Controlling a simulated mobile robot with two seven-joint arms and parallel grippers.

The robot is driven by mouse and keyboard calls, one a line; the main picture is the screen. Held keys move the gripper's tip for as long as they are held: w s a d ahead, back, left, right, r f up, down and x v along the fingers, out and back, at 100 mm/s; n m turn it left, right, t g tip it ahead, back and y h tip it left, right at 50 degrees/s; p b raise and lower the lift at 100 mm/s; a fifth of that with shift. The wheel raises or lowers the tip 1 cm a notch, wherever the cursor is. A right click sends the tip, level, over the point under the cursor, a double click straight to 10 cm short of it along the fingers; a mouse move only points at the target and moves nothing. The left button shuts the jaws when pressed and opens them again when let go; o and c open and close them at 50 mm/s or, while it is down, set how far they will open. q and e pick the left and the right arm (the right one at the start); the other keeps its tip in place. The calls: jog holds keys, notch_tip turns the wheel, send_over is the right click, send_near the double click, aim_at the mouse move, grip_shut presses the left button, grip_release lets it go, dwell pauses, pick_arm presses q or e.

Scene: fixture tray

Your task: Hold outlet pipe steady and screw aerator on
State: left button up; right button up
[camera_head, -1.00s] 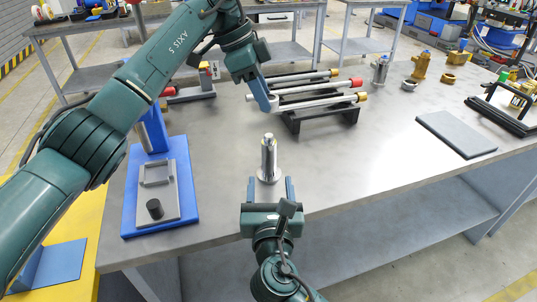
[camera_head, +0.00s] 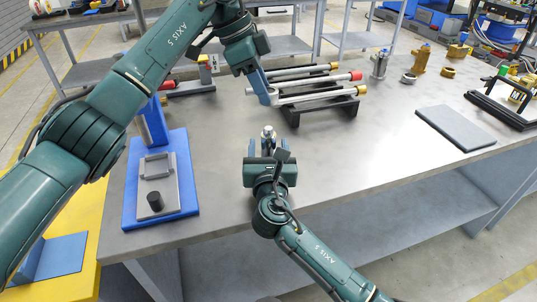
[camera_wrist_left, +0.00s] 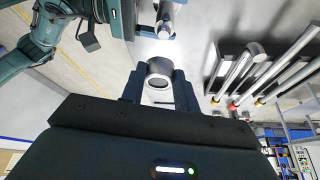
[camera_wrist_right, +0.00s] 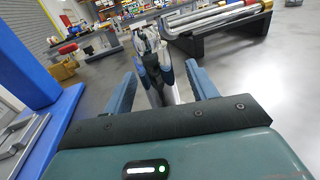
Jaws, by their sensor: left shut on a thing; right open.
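The outlet pipe (camera_head: 268,133), a shiny upright metal tube, stands on the table near its front edge. My right gripper (camera_head: 268,145) is open, with a finger on either side of the pipe; the right wrist view also shows the pipe (camera_wrist_right: 150,62) between the fingers. The gripper hides its lower part in the head view. My left gripper (camera_head: 268,97) is shut on the aerator (camera_wrist_left: 159,70), a short hollow grey cylinder, held above the table and beyond the pipe. In the left wrist view the pipe's top (camera_wrist_left: 165,14) lies apart from the aerator.
A black rack (camera_head: 322,108) with several tubes stands just behind and right of the left gripper. A blue fixture with a grey tray (camera_head: 158,190) is at left. A grey mat (camera_head: 455,128) lies at right. The middle right of the table is clear.

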jog(key=shift+w, duration=0.8)
grip_shut()
